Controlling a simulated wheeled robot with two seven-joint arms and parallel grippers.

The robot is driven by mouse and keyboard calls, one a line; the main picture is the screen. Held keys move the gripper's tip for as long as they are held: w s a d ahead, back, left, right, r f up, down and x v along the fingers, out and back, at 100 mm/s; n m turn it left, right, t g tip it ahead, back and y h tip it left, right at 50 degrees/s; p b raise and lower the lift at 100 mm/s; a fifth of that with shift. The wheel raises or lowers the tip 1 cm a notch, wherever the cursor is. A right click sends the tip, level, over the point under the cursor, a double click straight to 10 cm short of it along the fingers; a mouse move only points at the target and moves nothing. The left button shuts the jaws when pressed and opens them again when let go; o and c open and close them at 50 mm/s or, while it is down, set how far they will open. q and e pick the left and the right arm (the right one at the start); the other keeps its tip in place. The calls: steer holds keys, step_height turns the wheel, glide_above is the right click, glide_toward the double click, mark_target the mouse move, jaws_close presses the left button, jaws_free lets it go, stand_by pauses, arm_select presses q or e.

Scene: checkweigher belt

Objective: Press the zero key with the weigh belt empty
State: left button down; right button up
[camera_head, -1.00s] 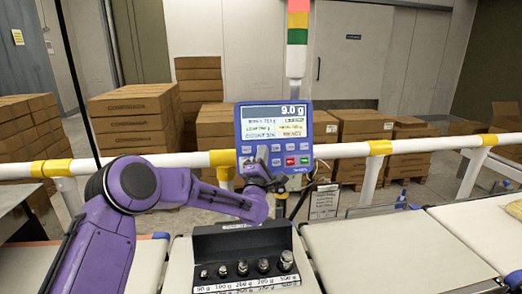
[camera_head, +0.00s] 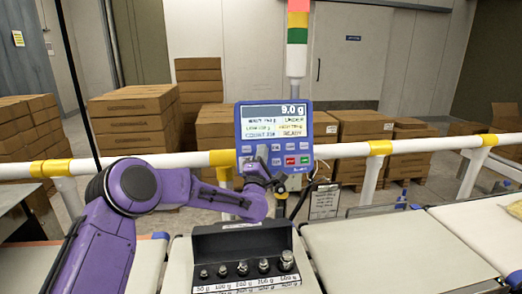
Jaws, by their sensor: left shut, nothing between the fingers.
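The blue weigh terminal (camera_head: 274,113) stands behind the belts, and its display reads 9.0 g with READY below. Its keys (camera_head: 290,148) sit in two rows under the screen, with a red and a green key at the right of the lower row. My left gripper (camera_head: 262,156) is shut and empty, fingers pointing up in front of the lower-left keys. The fingers hide part of the keypad, and I cannot tell whether they touch a key. A black weight rack (camera_head: 211,245) holding several metal weights stands in front of the arm. My right gripper is not in view.
A bare belt (camera_head: 362,255) lies right of the rack; another belt (camera_head: 478,228) farther right carries a pale package (camera_head: 515,209). A white rail (camera_head: 340,151) with yellow joints crosses behind. A signal tower (camera_head: 297,40) rises behind the terminal. Cardboard boxes (camera_head: 130,120) stand beyond.

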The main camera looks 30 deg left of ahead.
arm_select(q)
steer(key=shift+w+a+f+b, duration=0.15)
steer(key=shift+w+a+b, duration=0.1)
steer(key=shift+w+b, duration=0.05)
stand_by(0.5)
stand_by(0.4)
steer(key=shift+s+d+r, duration=0.25)
steer(key=shift+s+d, duration=0.25)
steer(key=shift+s, duration=0.15)
steer(key=s+d, duration=0.1)
steer(key=s, duration=0.1)
steer(key=s+d+r, duration=0.1)
steer(key=d, duration=0.1)
steer(key=shift+s+r, duration=0.2)
steer(key=shift+s, duration=0.2)
steer(key=shift+r, duration=0.1)
stand_by(0.3)
